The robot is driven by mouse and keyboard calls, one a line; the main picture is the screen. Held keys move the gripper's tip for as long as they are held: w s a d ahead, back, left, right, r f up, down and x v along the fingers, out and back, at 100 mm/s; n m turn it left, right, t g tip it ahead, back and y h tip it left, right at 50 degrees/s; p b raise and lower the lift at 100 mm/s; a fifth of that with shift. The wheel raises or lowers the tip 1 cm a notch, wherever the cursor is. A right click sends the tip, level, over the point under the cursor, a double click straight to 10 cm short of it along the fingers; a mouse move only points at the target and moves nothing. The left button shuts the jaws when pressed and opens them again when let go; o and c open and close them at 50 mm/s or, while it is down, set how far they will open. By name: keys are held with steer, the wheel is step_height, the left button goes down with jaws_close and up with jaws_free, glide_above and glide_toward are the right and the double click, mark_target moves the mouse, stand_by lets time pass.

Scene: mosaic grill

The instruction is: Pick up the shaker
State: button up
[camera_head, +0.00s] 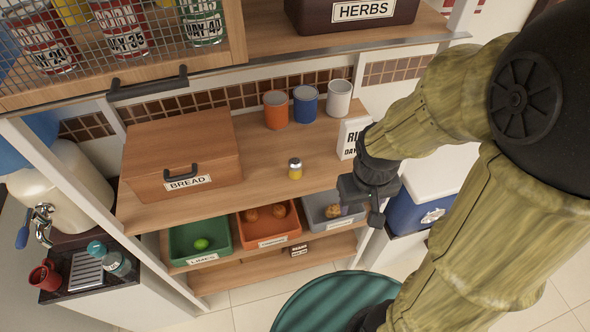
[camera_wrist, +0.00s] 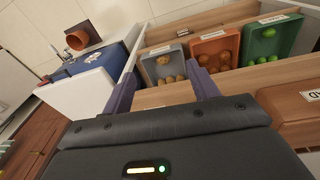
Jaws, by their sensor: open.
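The shaker does not show in the wrist view.
A bread box (camera_head: 180,155) stands left of the shaker. Orange, blue and white cups (camera_head: 306,105) stand behind it, and a white box (camera_head: 352,138) stands to its right. Green, orange and grey bins (camera_head: 200,241) sit below. A mesh-front cabinet (camera_head: 120,45) hangs above.

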steer(key=s+f+n+g+h+b, duration=0.2)
steer(key=s+f+n+h+b, duration=0.2)
steer(key=f+n, duration=0.3)
steer(key=n+t+b, duration=1)
steer(key=n+t, duration=0.8)
steer(key=n, duration=0.5)
glide_toward(291, 169)
steer(key=shift+h, duration=0.4)
steer(key=v, duration=0.5)
steer(key=shift+s+a+f, duration=0.15)
steer(key=shift+s+a, duration=0.05)
steer(key=shift+a, duration=0.2)
steer(key=shift+w, duration=0.1)
steer(key=p+x, duration=0.2)
steer(key=x, duration=1)
steer(key=shift+d+p, duration=0.2)
steer(key=shift+p, duration=0.15)
